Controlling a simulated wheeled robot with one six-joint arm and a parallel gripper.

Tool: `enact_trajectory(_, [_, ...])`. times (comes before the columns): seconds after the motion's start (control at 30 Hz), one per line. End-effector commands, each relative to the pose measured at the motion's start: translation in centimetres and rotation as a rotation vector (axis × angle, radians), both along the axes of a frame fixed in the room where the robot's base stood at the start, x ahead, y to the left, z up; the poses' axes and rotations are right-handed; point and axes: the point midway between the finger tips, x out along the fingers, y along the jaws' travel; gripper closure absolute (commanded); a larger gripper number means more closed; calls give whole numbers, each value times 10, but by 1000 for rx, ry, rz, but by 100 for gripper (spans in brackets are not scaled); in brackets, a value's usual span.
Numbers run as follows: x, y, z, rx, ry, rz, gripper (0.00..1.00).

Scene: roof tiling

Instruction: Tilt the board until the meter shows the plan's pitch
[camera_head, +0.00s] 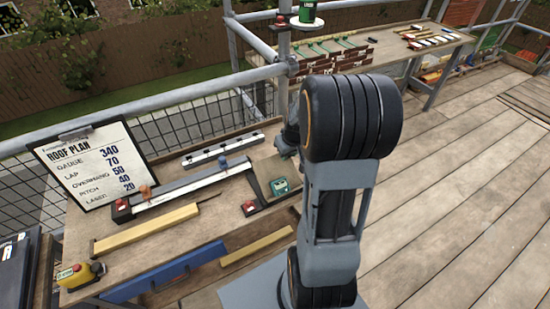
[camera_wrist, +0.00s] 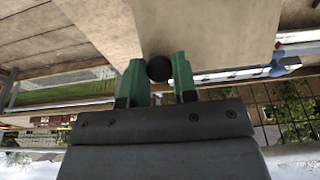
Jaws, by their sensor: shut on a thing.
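The tan board (camera_head: 263,170) is hinged or propped on the bench at a tilt, and it fills the upper middle of the wrist view (camera_wrist: 215,25). A green meter (camera_head: 280,186) sits on it; its reading is too small to make out. The roof plan (camera_head: 88,163) on a clipboard lists pitch 40. In the wrist view my gripper (camera_wrist: 158,73) has its green fingers shut on a round black knob (camera_wrist: 159,68) at the board's edge. In the head view my arm hides the fingers.
On the bench are a long rule with red and blue parts (camera_head: 190,185), a yellow wooden strip (camera_head: 145,229), a blue level (camera_head: 165,275) and a yellow tape (camera_head: 80,275). A red-topped block (camera_head: 250,207) lies beside the board. Scaffold rails (camera_head: 140,110) run behind.

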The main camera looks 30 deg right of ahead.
Motion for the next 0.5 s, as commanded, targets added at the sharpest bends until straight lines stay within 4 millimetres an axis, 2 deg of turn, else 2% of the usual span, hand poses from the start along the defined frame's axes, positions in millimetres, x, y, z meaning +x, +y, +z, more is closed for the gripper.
enact_trajectory(0.33, [-3, -3, 1, 0, -9, -8, 100])
enact_trajectory(0.37, [-3, -3, 1, 0, -9, -8, 70])
enact_trajectory(0.5, [-2, -2, 1, 0, -8, -7, 57])
